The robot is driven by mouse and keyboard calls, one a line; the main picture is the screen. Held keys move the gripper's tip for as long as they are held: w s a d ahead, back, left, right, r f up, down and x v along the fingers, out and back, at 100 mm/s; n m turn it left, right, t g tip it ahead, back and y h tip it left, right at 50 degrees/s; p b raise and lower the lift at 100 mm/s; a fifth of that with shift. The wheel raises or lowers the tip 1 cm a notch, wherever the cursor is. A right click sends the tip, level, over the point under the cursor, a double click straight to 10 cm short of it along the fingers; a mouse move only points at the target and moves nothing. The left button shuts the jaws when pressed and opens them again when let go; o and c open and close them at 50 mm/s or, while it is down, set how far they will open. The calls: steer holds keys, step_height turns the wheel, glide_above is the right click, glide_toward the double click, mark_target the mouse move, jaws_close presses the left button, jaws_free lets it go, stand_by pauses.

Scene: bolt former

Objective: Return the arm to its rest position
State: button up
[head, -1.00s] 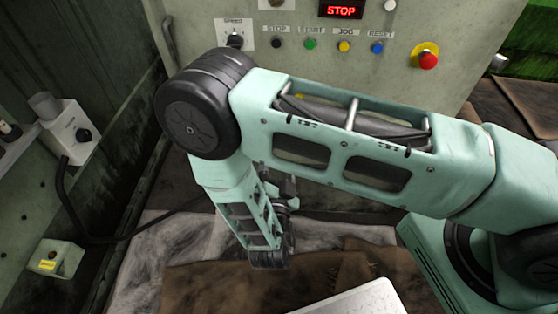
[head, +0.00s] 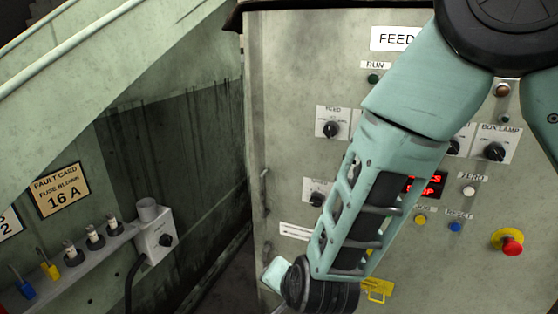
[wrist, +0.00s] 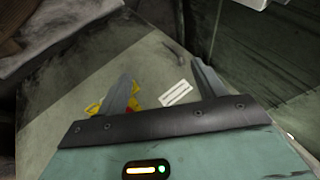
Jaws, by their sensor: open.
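My arm (head: 390,180) is pale green with black joints and reaches down from the upper right, in front of the control panel. My gripper (wrist: 165,78) shows in the wrist view with its two grey fingers apart and nothing held between them. Past the fingers is a pale panel face with a white label (wrist: 176,92). A yellow and red item (wrist: 97,105) is partly hidden behind the left finger. In the head view the fingers cannot be made out; the arm's lower end is at the bottom edge.
The control cabinet (head: 285,120) stands close behind the arm, with knobs (head: 331,129), a red emergency button (head: 511,243) and a yellow tag (head: 377,290). On the left, a shelf holds several fuses (head: 94,237) beside a grey switch box (head: 154,236) with a cable.

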steer(key=s+r+n+g+y+p, duration=0.1)
steer(key=s+r+n+g+p, duration=0.15)
steer(key=s+r+n, duration=0.4)
steer(key=s+d+r+n+g+h+p, duration=0.2)
steer(key=s+d+r+n, duration=0.5)
steer(key=s+d+r, duration=0.5)
steer(key=shift+d+r+g+h, duration=0.3)
steer(key=shift+d+g+h, duration=0.45)
steer(key=shift+g, duration=0.5)
steer(key=shift+d, duration=0.1)
